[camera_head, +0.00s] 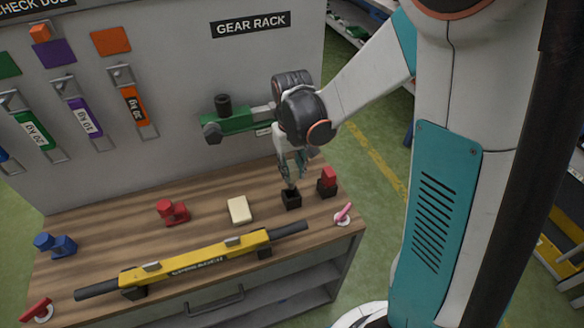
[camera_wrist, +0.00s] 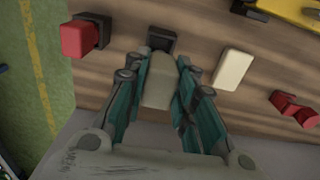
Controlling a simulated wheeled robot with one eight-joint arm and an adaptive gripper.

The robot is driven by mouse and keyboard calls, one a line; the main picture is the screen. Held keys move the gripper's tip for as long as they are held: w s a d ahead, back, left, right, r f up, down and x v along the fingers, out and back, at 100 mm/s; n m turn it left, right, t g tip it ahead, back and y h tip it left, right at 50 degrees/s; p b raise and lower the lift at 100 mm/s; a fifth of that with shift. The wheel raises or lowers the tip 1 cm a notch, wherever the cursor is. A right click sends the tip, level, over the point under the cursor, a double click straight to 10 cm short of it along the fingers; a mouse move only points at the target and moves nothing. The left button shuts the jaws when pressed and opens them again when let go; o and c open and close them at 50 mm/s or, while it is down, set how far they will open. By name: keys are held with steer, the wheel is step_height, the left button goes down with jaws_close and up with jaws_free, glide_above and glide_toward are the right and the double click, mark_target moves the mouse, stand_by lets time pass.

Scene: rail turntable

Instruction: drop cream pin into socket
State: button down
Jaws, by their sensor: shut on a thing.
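My gripper (camera_head: 291,172) points down just above a black socket (camera_head: 291,200) at the bench's right part. In the wrist view the gripper (camera_wrist: 160,85) has its teal fingers on both sides of a cream pin (camera_wrist: 158,80) and is shut on it. The pin's far end lies at the near edge of the black socket (camera_wrist: 160,41), covering part of it. I cannot tell whether the tip is inside the opening or above it. In the head view the pin is mostly hidden by the fingers.
A black socket with a red block (camera_head: 328,182) stands right of the empty-looking one. A cream block (camera_head: 239,210) lies to the left, then a red part (camera_head: 172,212). A yellow bar (camera_head: 195,262) runs along the front. A green fixture (camera_head: 228,122) sticks out from the wall panel.

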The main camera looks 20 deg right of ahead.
steer(key=shift+r+p, duration=1.8)
steer(key=shift+r, duration=0.75)
